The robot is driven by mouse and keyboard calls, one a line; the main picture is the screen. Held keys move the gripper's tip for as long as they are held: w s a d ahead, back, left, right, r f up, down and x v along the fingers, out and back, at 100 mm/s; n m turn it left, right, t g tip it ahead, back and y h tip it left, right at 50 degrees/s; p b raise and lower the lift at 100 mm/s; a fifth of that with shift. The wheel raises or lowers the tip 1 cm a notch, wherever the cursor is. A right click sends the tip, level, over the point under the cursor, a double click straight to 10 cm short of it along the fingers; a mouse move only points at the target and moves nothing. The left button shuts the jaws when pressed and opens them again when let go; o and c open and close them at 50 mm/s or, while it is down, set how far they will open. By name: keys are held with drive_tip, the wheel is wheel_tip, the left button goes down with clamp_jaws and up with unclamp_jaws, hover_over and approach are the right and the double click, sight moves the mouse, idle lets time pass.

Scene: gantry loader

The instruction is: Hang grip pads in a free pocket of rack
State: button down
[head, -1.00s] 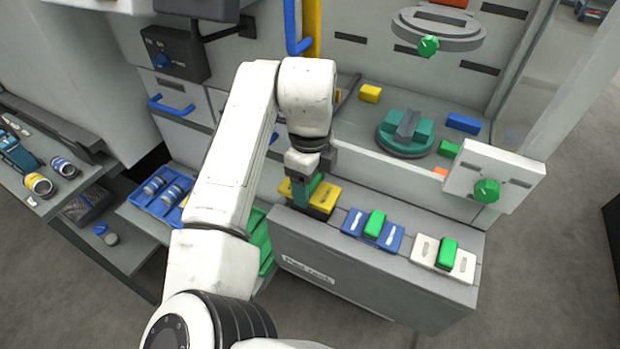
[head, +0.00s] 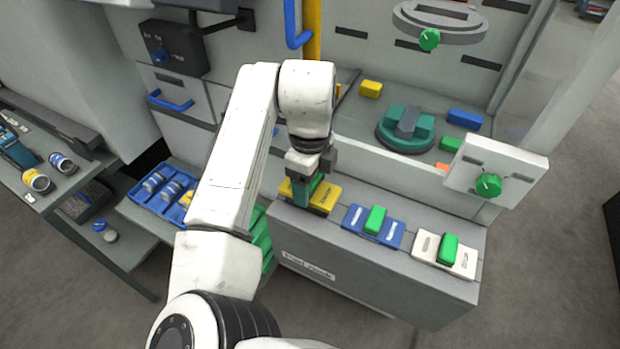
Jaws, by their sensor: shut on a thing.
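The grey rack (head: 345,262) has a label on its front and three coloured plates along its top. My gripper (head: 308,178) is over the left, yellow plate (head: 327,199), shut on a dark green grip-pad piece (head: 301,195). The piece reaches down at the yellow plate; whether it is seated there I cannot tell, since the gripper hides its upper part. A bright green block (head: 375,219) sits on the middle, blue plate (head: 352,217). Another green block (head: 448,248) sits on the right, white plate (head: 467,262).
Behind the rack, a round green fixture (head: 405,130) stands on the machine bed with yellow, blue and green blocks around it. A white panel with a green knob (head: 489,185) juts out above the rack's right end. A blue tray (head: 149,204) of parts lies at left.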

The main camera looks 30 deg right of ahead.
drive_tip(key=shift+f+b, duration=0.6)
drive_tip(key=shift+f, duration=0.75)
drive_tip(key=shift+c, duration=0.4)
unclamp_jaws()
wheel_tip(320, 180, up, 11)
drive_tip(key=shift+f, duration=0.1)
